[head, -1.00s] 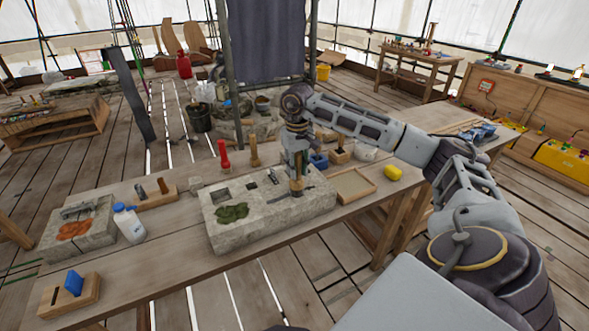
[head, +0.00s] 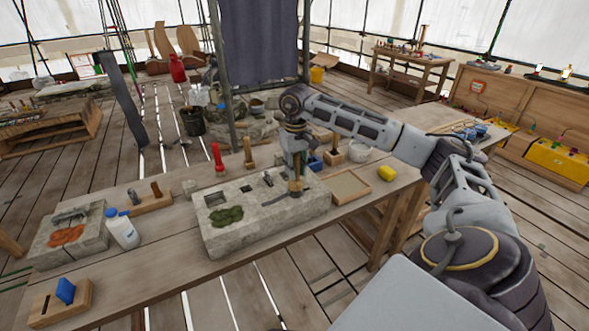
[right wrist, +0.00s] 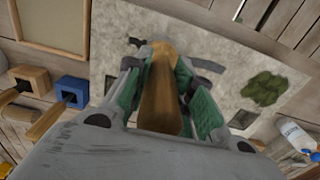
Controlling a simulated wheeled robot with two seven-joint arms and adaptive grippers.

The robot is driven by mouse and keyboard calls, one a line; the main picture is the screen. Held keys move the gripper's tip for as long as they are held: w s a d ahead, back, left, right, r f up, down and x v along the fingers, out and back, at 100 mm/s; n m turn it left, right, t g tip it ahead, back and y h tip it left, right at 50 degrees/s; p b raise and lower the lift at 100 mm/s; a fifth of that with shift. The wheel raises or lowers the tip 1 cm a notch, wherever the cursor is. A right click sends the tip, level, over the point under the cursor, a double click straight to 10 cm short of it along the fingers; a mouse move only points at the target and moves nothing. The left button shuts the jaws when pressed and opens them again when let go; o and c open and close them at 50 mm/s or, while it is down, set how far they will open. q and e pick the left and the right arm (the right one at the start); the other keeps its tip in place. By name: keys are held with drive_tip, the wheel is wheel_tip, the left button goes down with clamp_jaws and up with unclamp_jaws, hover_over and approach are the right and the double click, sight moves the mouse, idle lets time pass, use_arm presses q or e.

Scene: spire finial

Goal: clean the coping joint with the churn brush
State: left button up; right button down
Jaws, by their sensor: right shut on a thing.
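My right gripper (head: 296,180) is shut on the wooden handle of a brush (right wrist: 160,95), which stands roughly upright over the right part of the grey coping stone (head: 265,228). In the right wrist view the handle sits between the green finger pads, and the stone (right wrist: 225,35) lies beneath. A dark, narrow groove (right wrist: 204,62), perhaps the joint, shows beside the handle. The bristles are hidden, so I cannot tell whether they touch the stone. A green mossy patch (head: 227,216) lies on the stone's left part. My left gripper is not in view.
A white bottle (head: 123,230) and a second block with an orange patch (head: 66,235) stand left. Upright handled tools (head: 218,160) stand behind the stone. A blue holder (head: 314,163), a shallow tray (head: 349,188) and a yellow sponge (head: 387,173) are to the right.

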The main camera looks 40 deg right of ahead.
drive_tip(key=shift+s+d, duration=0.15)
drive_tip(key=shift+d, duration=0.55)
drive_tip(key=shift+s+d, duration=0.15)
drive_tip(key=shift+d, duration=0.5)
drive_tip(key=shift+r, duration=0.1)
drive_tip(key=shift+d, duration=0.1)
drive_tip(key=shift+s+d+b, duration=0.15)
drive_tip(key=shift+d+b, duration=0.1)
drive_tip(key=shift+d, duration=0.3)
drive_tip(key=shift+s+d+b, duration=0.15)
drive_tip(key=shift+d+b, duration=0.1)
drive_tip(key=shift+d, duration=0.3)
drive_tip(key=shift+s+d, duration=0.1)
drive_tip(key=shift+d, duration=0.1)
